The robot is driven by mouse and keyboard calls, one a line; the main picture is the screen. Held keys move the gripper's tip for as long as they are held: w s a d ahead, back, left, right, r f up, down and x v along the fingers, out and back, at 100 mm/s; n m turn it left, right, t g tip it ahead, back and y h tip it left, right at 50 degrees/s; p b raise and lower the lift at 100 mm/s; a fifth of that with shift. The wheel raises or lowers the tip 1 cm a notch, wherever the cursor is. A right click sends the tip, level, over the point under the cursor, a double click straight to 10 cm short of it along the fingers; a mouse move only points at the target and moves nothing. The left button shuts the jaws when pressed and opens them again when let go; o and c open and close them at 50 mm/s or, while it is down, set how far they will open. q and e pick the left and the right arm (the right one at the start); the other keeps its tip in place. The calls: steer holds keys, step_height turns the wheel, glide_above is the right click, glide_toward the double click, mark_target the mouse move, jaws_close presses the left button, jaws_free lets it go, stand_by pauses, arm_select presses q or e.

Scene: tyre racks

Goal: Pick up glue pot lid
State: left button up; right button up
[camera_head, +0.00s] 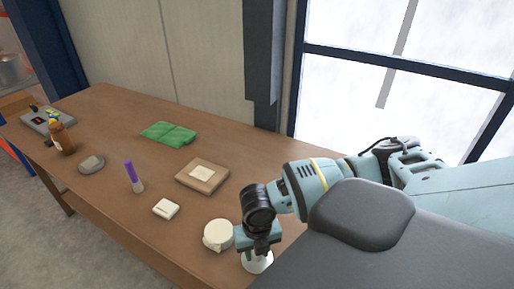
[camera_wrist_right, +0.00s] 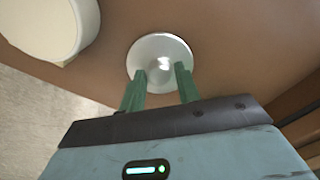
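The glue pot lid appears to be the pale, shiny round disc (camera_head: 258,263) on the near right part of the table, partly hidden under my right gripper (camera_head: 257,248). In the right wrist view the lid (camera_wrist_right: 160,50) lies flat with a bright raised middle. There the two green fingers of my right gripper (camera_wrist_right: 160,71) are apart, with their tips over the lid's near part, either side of its middle. I cannot tell whether they touch it. My left gripper is not in view.
A white round roll-like object (camera_head: 218,235) sits close left of the lid on the brown table (camera_head: 110,130). A small white box (camera_head: 166,208), a tan square box (camera_head: 202,176), a purple-capped stick (camera_head: 133,176), a green cloth (camera_head: 169,134) and a brown bottle (camera_head: 62,139) stand farther off.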

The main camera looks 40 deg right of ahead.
mark_target(254, 256)
steer(key=c, duration=0.6)
steer(key=shift+r, duration=0.1)
